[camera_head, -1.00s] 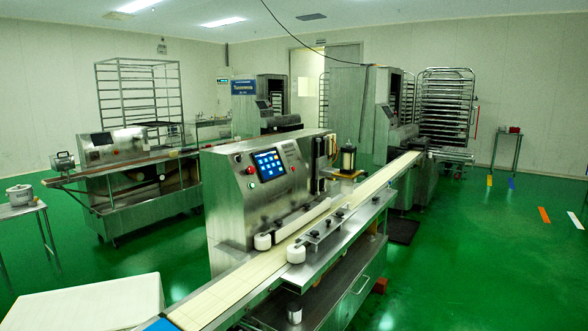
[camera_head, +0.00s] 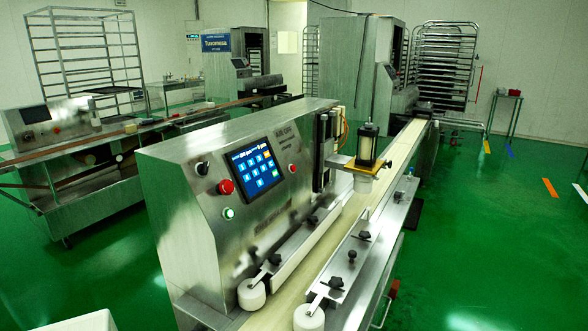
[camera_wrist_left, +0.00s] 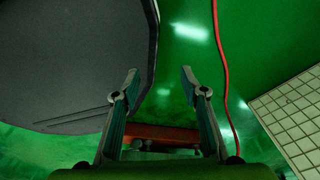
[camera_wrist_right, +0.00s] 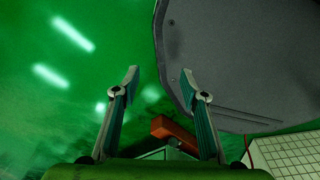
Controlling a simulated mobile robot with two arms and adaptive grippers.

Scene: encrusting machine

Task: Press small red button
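The encrusting machine (camera_head: 190,225) stands in the middle of the head view, its steel panel facing me at an angle. A small red button (camera_head: 292,168) sits on the panel just right of the lit blue touchscreen (camera_head: 255,168). A larger red button (camera_head: 225,186) is left of the screen, with a green button (camera_head: 228,213) below it and a black knob (camera_head: 202,168) above. My left gripper (camera_wrist_left: 160,80) is open and empty in the left wrist view, above green floor. My right gripper (camera_wrist_right: 160,80) is open and empty in the right wrist view. Neither gripper shows in the head view.
A pale conveyor belt (camera_head: 399,152) runs along the machine's right side, with white rollers (camera_head: 308,317) at its near end. Another steel machine (camera_head: 78,178) stands at the left. A white surface (camera_head: 88,322) shows at the lower left. Green floor (camera_head: 490,240) is open at the right.

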